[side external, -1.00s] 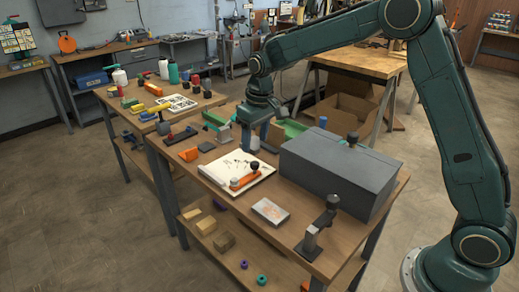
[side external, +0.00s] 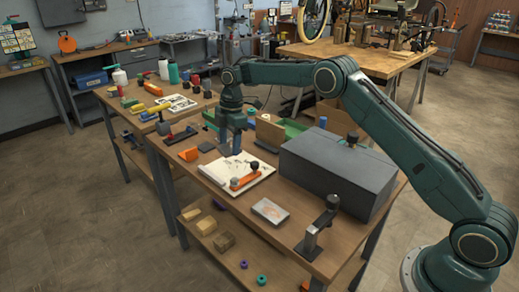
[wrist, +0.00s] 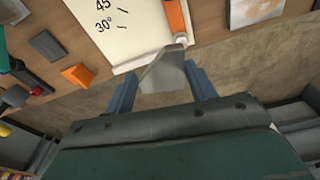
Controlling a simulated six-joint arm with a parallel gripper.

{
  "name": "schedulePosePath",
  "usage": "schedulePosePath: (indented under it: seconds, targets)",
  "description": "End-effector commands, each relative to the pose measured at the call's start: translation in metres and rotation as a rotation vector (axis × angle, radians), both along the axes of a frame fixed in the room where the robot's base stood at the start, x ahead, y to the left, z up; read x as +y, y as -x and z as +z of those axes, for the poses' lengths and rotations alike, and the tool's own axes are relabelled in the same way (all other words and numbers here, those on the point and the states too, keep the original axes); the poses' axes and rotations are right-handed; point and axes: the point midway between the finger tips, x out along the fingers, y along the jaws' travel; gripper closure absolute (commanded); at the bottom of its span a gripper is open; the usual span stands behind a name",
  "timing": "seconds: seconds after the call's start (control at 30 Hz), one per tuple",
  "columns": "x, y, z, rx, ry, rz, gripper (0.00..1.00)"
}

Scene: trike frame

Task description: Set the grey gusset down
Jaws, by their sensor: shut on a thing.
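My gripper (wrist: 162,88) is shut on the grey gusset (wrist: 163,70), a flat pale grey plate with a slanted edge, between its two blue fingers. In the side view my gripper (side external: 232,148) points down over the bench, at the back edge of the white sheet (side external: 213,170). The gusset is too small to make out there, and I cannot tell whether it touches anything below. In the wrist view the sheet (wrist: 125,35) shows "45" and "30°" marks, and the gusset's tip overlaps its edge.
An orange bar with dark knobs (side external: 243,182) lies on the sheet. A large grey box (side external: 325,172) stands to the right. A small grey plate (side external: 270,211) and a black clamp-like stand (side external: 318,230) are in front. An orange wedge (side external: 188,154) and dark block (side external: 206,147) lie left.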

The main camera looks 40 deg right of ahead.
Motion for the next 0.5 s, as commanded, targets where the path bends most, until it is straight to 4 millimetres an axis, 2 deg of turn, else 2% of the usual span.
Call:
schedulePosePath:
  seconds: [0.2,0.5]
  targets:
    - [-0.004,-0.008,-0.011,-0.001,0.0,0.166,0.86]
    - [-0.005,-0.01,-0.014,-0.001,0.0,0.218,0.86]
